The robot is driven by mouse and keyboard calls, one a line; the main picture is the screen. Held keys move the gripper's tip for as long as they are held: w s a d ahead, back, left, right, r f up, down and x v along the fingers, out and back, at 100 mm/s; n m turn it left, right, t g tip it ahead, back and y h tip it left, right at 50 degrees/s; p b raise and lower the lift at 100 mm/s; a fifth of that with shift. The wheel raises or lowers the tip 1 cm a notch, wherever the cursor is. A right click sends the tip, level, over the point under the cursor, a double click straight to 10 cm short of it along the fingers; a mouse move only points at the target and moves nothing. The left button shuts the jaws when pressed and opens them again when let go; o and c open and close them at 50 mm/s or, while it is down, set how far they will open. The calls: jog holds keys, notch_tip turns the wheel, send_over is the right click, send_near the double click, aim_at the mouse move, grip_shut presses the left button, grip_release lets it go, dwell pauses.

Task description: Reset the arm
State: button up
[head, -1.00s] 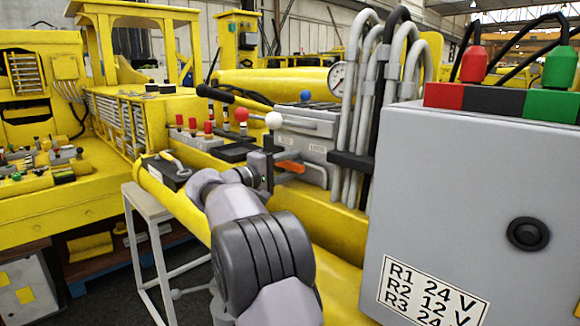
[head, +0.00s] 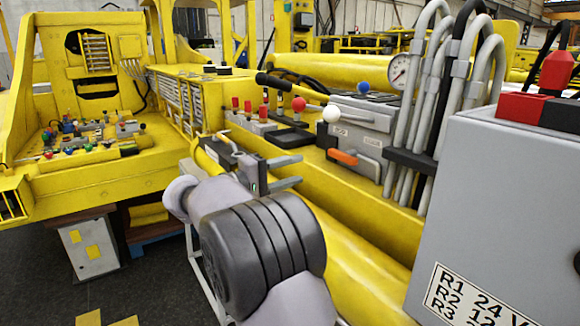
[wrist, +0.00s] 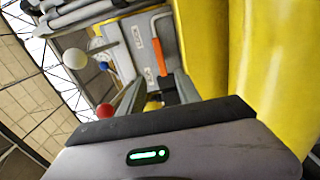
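My arm (head: 262,240) reaches up from the bottom of the head view, bent at a dark ribbed joint. My gripper (head: 297,171) is empty, with its two fingers apart and pointing right. It is in front of the yellow boom, left of the grey valve box (head: 362,130) with its orange handle (head: 343,157). In the wrist view, both fingers of my gripper (wrist: 158,84) stand apart with nothing between them. The orange handle (wrist: 160,58) shows beyond them. No contact with a lever shows.
A white-ball lever (head: 331,114) and a red-ball lever (head: 299,104) stand behind my gripper. Grey hoses (head: 425,95) rise at the right. A grey cabinet (head: 500,200) fills the right front. A yellow bench (head: 95,175) with small parts is at left. Dark floor is open lower left.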

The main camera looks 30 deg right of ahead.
jog(key=shift+a, duration=0.35)
